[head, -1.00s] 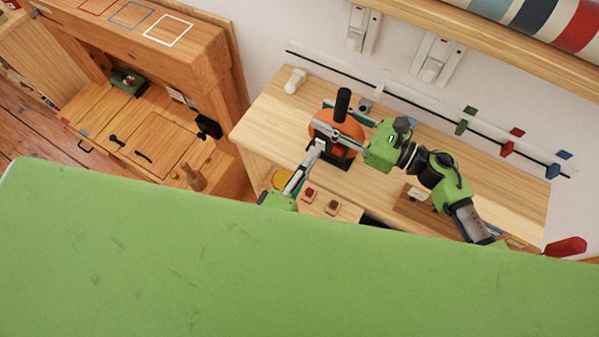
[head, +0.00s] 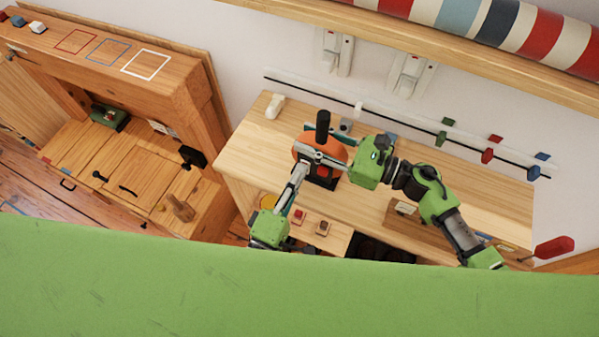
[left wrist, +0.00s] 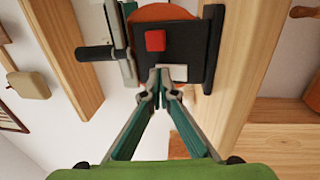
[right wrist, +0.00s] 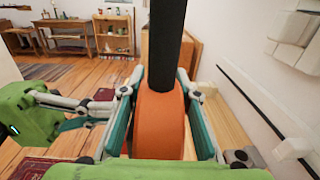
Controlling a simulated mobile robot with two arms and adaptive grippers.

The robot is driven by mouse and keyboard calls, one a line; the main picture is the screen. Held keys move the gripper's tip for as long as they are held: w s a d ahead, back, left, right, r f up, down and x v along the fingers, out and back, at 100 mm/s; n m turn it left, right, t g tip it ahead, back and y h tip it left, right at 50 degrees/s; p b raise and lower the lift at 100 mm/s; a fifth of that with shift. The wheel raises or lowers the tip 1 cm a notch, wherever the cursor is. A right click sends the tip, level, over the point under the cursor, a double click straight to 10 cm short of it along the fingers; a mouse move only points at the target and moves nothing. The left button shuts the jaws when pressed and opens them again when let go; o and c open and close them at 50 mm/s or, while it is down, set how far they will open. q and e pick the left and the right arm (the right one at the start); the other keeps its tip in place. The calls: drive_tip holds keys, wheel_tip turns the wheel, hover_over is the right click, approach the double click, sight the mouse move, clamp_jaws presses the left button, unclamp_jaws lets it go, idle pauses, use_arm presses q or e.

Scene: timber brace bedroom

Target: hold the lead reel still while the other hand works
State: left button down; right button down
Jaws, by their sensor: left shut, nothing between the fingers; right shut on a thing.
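The lead reel is an orange drum (head: 333,148) in a black stand with an upright black handle (head: 322,124), on the wooden bench. My right gripper (head: 312,151) is shut on the reel, coming from the right. In the right wrist view its fingers lie on both sides of the orange drum (right wrist: 160,120), behind the black handle (right wrist: 166,40). My left gripper (head: 300,170) is shut and empty, its tips close to the stand. In the left wrist view the tips (left wrist: 164,75) meet at a pale plate below a red square (left wrist: 155,40); I cannot tell whether they touch.
The wooden bench (head: 450,170) has free room right of the reel. A white object (head: 274,106) stands at its back left. A rail with coloured clips (head: 487,155) runs along the wall. A wooden cabinet (head: 190,105) stands to the left. Red and dark buttons (head: 322,228) lie near the left arm.

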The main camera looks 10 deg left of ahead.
use_arm(q)
drive_tip(key=r+v, duration=0.3)
drive_tip(key=v, duration=1)
drive_tip(key=shift+s, duration=0.25)
use_arm(e)
drive_tip(key=shift+s, duration=0.1)
use_arm(q)
drive_tip(key=shift+r, duration=0.1)
use_arm(e)
drive_tip(key=c, duration=1.5)
unclamp_jaws()
drive_tip(key=shift+o, duration=0.2)
